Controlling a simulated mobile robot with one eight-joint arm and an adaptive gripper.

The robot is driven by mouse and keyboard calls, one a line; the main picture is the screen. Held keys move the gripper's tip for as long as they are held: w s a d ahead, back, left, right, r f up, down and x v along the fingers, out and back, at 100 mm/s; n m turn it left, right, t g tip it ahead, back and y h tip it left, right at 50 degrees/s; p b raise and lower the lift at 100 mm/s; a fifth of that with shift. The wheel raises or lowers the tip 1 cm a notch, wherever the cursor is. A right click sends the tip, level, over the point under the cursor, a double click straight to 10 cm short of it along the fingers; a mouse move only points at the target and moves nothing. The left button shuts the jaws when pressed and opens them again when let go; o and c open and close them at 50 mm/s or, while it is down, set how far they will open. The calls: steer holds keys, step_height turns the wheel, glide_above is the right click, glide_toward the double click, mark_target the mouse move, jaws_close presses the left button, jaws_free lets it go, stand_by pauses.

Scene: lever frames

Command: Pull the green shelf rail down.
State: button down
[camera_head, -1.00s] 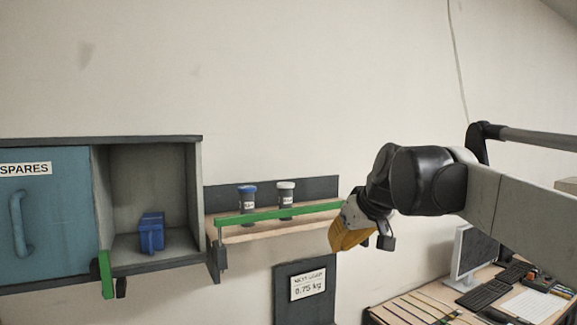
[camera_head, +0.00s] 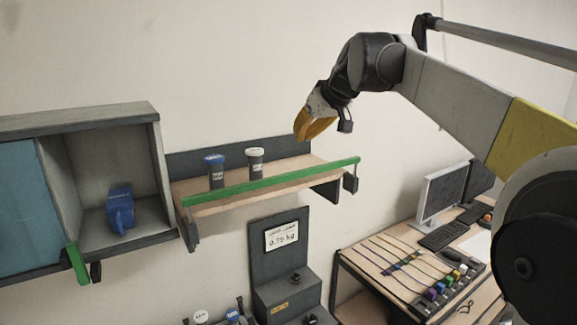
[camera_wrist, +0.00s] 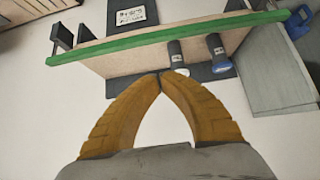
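The green shelf rail (camera_head: 270,183) runs level along the front edge of a wooden shelf (camera_head: 225,202), held by dark end brackets. In the wrist view the rail (camera_wrist: 150,39) crosses the upper part, beyond my fingertips. My gripper (camera_head: 301,139) hangs above the shelf's right half in the head view, its yellow fingers pointing down and left, apart from the rail. In the wrist view my gripper (camera_wrist: 160,74) has its two fingertips together, with nothing seen between them.
A blue-lidded jar (camera_head: 215,172) and a white-lidded jar (camera_head: 256,161) stand on the shelf. An open cubby at left holds a blue object (camera_head: 120,210) and has a separate green handle (camera_head: 77,263). A labelled dark stand (camera_head: 281,250) is below. A desk (camera_head: 405,275) stands at lower right.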

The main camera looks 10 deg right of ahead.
steer(key=p, duration=0.3)
glide_above(289, 174)
step_height(289, 174, down, 7)
steer(key=shift+a+f, duration=0.1)
step_height(289, 174, down, 2)
steer(key=shift+f, duration=0.25)
steer(key=shift+s+f, duration=0.2)
steer(key=shift+f, duration=0.3)
steer(key=shift+w+f, duration=0.1)
steer(key=shift+f, duration=0.1)
steer(key=shift+f, duration=0.1)
step_height(289, 174, down, 8)
steer(key=b, duration=0.5)
